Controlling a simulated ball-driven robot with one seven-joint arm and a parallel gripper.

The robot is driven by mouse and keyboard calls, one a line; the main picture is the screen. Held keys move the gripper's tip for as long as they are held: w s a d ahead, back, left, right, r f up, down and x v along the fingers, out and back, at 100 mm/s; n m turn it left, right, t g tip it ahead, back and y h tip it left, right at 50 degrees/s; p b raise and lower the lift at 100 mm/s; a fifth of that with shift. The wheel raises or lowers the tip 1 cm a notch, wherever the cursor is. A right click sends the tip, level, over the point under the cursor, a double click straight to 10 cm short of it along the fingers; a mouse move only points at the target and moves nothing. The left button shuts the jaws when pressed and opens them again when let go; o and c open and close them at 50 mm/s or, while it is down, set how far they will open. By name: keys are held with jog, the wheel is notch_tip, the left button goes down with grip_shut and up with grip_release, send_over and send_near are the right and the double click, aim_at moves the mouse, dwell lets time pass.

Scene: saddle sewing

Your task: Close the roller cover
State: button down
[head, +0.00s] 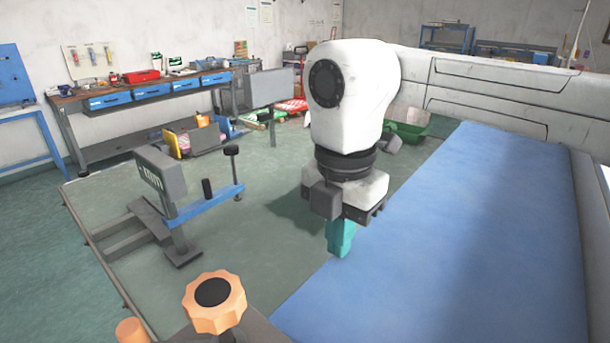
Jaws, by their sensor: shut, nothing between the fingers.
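My gripper (341,240) hangs down from my white arm near the middle of the head view. Its teal fingers are together, with nothing seen between them. In the picture they overlap the left edge of a long blue flat surface (470,220); I cannot tell whether they touch it. I cannot make out for sure which part is the roller cover. A long white panel with seams (480,95) runs behind the blue surface, and my arm hides part of it.
A grey-and-blue fixture (165,180) stands on the green surface at left. An orange knob (215,300) is at the front. A green bin (408,130) lies behind my arm. A workbench with blue drawers (150,92) stands at the back wall. The blue surface is clear.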

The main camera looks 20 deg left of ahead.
notch_tip(320, 180, up, 5)
jog(key=shift+f+p, duration=0.2)
jog(key=shift+p, duration=0.95)
jog(key=w+a+r+b, duration=0.2)
jog(key=a+r, duration=0.2)
jog(key=a, duration=0.4)
jog(key=shift+w+r, duration=0.35)
jog(key=shift+w, duration=0.05)
